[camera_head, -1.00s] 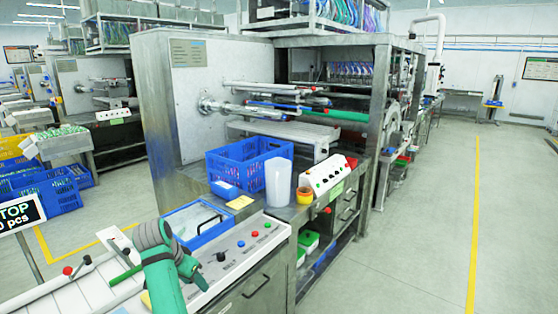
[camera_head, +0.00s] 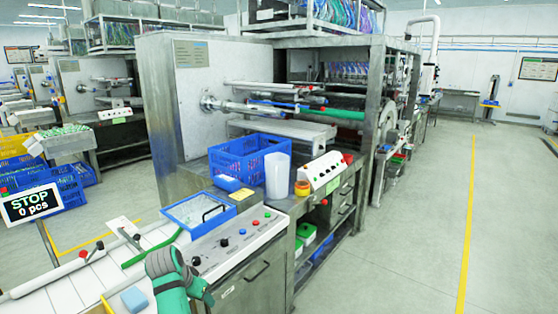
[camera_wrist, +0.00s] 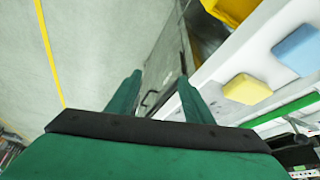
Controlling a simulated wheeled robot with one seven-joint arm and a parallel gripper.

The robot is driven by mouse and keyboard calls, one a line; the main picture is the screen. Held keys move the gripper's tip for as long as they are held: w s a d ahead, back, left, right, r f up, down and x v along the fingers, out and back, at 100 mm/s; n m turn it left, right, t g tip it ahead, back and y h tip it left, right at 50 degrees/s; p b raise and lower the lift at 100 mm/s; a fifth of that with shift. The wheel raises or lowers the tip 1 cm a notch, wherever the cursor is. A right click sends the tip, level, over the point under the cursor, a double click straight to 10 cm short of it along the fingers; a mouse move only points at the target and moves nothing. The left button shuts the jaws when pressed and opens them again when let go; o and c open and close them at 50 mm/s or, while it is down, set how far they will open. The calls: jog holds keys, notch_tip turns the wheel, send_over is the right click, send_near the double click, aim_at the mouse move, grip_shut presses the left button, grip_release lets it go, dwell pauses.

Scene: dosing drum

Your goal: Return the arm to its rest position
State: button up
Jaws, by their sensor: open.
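My arm (camera_head: 168,276), green with a grey joint, shows at the bottom of the head view, in front of the dosing machine's control panel. My gripper (camera_wrist: 158,95) shows in the wrist view with its two green fingers apart and nothing between them. Beyond the fingers are grey floor and the side of a metal cabinet. The fingertips are not clearly visible in the head view.
A white panel edge with a yellow block (camera_wrist: 247,88) and a blue block (camera_wrist: 298,50) lies right of my gripper. A blue crate (camera_head: 247,158), a white cylinder (camera_head: 278,176) and a STOP sign (camera_head: 31,203) stand around. Floor to the right is free.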

jog(key=s+d+f+n+t+y, duration=0.1)
jog(key=s+d+f, duration=0.3)
jog(key=f, duration=0.6)
jog(key=s+d+f+n+t+y, duration=0.1)
jog(key=s+d+f, duration=0.25)
jog(key=f, duration=0.65)
jog(key=s+d+f+t, duration=0.1)
jog(key=s+d+f, duration=0.1)
jog(key=s, duration=0.3)
jog(key=s+d+f+n+t, duration=0.1)
jog(key=s+d+f, duration=0.2)
jog(key=s, duration=0.2)
jog(key=s+d+f+t, duration=0.1)
jog(key=s+d+f, duration=0.1)
jog(key=s, duration=0.4)
jog(key=s+d+r+t, duration=0.1)
jog(key=s+d, duration=0.3)
jog(key=s, duration=0.5)
jog(key=s+d+r+t, duration=0.2)
jog(key=s+d+r, duration=0.1)
jog(key=s+r, duration=0.7)
jog(key=s+d+r+n+t, duration=0.1)
jog(key=s+d+r+t, duration=0.1)
jog(key=s+r, duration=0.8)
jog(key=shift+s+d+r+t+h, duration=0.15)
jog(key=shift+s+d+t+h, duration=0.2)
jog(key=shift+s+d, duration=0.2)
